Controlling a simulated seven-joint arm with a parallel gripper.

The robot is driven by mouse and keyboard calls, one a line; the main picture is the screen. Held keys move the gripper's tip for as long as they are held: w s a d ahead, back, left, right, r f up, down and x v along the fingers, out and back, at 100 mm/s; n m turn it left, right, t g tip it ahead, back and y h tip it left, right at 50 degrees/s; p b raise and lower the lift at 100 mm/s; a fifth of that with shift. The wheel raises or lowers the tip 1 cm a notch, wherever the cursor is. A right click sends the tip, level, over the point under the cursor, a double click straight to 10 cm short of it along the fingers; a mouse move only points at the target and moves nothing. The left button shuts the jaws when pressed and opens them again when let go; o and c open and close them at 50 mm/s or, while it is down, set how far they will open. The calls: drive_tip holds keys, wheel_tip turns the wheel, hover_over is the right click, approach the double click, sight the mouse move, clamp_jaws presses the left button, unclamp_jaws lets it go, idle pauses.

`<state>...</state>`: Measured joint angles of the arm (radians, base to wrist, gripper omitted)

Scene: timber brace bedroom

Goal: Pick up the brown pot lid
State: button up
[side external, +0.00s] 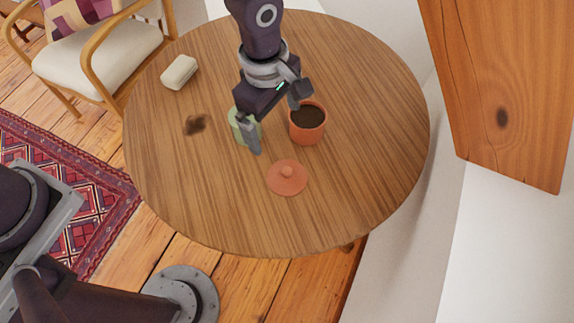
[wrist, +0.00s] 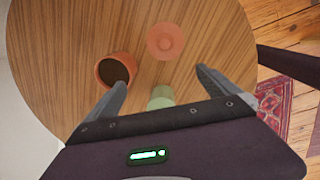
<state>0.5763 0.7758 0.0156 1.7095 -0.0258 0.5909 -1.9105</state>
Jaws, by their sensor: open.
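The lid (side external: 287,178) is a flat, round, orange-brown disc with a small knob in its middle. It lies on the round wooden table, in front of the pot in the side view. In the wrist view the lid (wrist: 165,42) is beyond my fingertips, near the top middle. My gripper (side external: 276,125) is open and empty above the table, behind the lid in the side view. The wrist view shows its two fingers (wrist: 160,77) spread wide, apart from the lid.
A terracotta pot with dark contents (side external: 307,122) stands beside my gripper. A pale green object (side external: 238,124) is partly hidden behind a finger. A cream block (side external: 179,72) lies at the table's far left. The table (side external: 375,180) is clear around the lid.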

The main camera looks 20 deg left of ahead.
sight(287, 170)
drive_tip(key=d+f, duration=0.1)
drive_tip(key=f, duration=0.2)
drive_tip(key=s+d+f+n, duration=0.1)
drive_tip(key=f, duration=0.1)
drive_tip(key=d+f+n, duration=0.1)
drive_tip(key=f, duration=0.2)
drive_tip(key=shift+s+f+g, duration=0.3)
drive_tip(key=shift+s, duration=0.05)
drive_tip(key=f, duration=0.6)
drive_tip(key=shift+d+f, duration=0.2)
drive_tip(key=c, duration=1.2)
